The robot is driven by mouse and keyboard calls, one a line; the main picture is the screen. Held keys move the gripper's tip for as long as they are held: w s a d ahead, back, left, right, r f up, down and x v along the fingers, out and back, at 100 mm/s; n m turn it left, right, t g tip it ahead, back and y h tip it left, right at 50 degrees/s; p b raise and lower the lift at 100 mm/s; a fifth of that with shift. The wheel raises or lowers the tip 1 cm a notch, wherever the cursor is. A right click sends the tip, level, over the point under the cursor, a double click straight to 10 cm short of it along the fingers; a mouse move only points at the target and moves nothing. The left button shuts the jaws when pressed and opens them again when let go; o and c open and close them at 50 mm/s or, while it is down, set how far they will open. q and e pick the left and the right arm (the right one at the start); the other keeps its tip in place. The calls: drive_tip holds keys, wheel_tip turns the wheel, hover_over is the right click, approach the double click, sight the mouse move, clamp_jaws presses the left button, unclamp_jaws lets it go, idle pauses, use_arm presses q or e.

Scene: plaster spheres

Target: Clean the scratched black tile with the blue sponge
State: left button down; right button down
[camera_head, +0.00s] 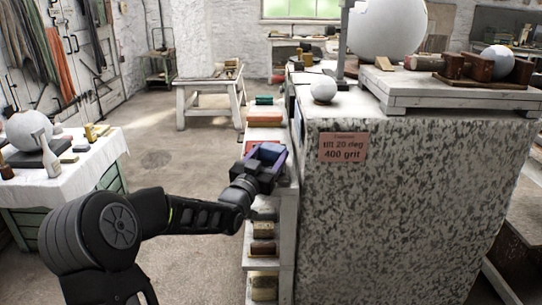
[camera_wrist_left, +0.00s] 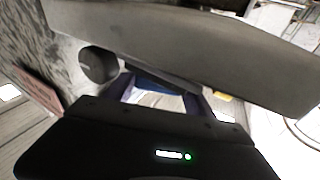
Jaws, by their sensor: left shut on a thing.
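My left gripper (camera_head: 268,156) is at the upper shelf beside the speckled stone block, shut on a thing. A blue-violet shape shows between its fingers, and dark blue shows between them in the left wrist view (camera_wrist_left: 150,84). This may be the blue sponge, but its outline is mostly hidden by the gripper. A flat dark slab (camera_head: 40,159) lies on the white-clothed table at the left, well away from the gripper. It may be the black tile; scratches cannot be made out. My right gripper is not in view.
The speckled stone block (camera_head: 400,220) stands right of the gripper, with a small white sphere (camera_head: 323,89) on top. The shelf unit (camera_head: 285,215) holds several coloured blocks. A brush (camera_head: 50,158) and a larger sphere (camera_head: 28,129) stand on the clothed table (camera_head: 95,165). Floor between is open.

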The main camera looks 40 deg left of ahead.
use_arm(q)
drive_tip(key=shift+s+a, duration=0.15)
drive_tip(key=shift+a, duration=0.25)
